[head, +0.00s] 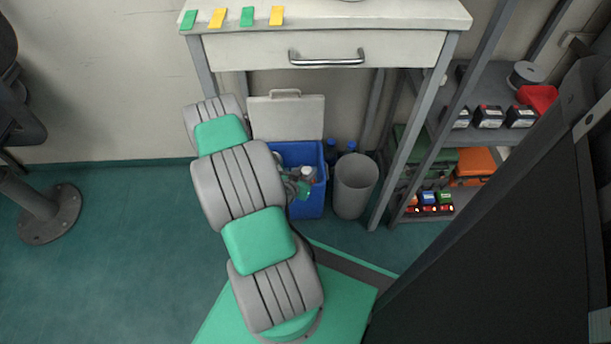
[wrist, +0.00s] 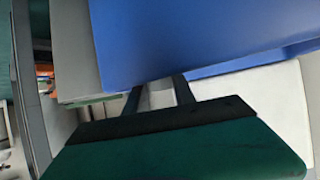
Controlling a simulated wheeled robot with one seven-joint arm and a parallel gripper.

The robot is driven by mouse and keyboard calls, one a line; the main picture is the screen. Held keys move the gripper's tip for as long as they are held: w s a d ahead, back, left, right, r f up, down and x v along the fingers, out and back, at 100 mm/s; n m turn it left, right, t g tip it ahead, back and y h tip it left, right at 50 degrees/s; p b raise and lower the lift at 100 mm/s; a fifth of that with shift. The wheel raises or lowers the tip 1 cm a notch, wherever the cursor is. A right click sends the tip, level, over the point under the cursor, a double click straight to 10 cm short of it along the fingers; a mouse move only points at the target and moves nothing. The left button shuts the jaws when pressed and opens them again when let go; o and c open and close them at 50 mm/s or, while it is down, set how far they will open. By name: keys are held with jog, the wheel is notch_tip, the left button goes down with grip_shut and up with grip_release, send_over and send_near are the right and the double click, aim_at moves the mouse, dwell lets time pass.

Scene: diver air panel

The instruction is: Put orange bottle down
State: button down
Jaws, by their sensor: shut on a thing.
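My gripper (head: 302,186) is at the blue bin (head: 313,203) under the table, at the bin's top opening in the head view. In the wrist view my gripper (wrist: 160,84) shows its dark green palm and two fingers close together. The fingertips run behind a large blue surface (wrist: 200,40), which looks like the bin. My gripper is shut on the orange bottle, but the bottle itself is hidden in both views. I cannot tell how the bottle is tilted or whether it touches the bin.
A grey waste basket (head: 355,187) stands right of the bin, with blue-capped bottles (head: 331,150) behind. The bin's pale lid (head: 287,118) stands up behind it. A table (head: 330,48) is overhead. A shelf (head: 485,90) is at right.

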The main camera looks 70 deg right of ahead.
jog(key=shift+d+r, duration=0.1)
jog(key=shift+r, duration=0.05)
jog(key=shift+f+b, duration=0.45)
jog(key=shift+f, duration=0.2)
jog(key=c, duration=1)
grip_release()
jog(key=shift+s+a+f, duration=0.1)
jog(key=shift+a+f, duration=0.1)
jog(key=shift+a, duration=0.05)
jog(key=shift+c, duration=0.2)
jog(key=shift+s, duration=0.15)
jog(key=shift+s+a+f, duration=0.1)
jog(key=shift+a+r+p, duration=0.3)
jog(key=shift+r+p, duration=0.55)
jog(key=shift+r, duration=0.1)
jog(key=p+v, duration=0.2)
jog(key=v, duration=0.4)
jog(key=shift+w+r, duration=0.25)
jog(key=shift+w, duration=0.05)
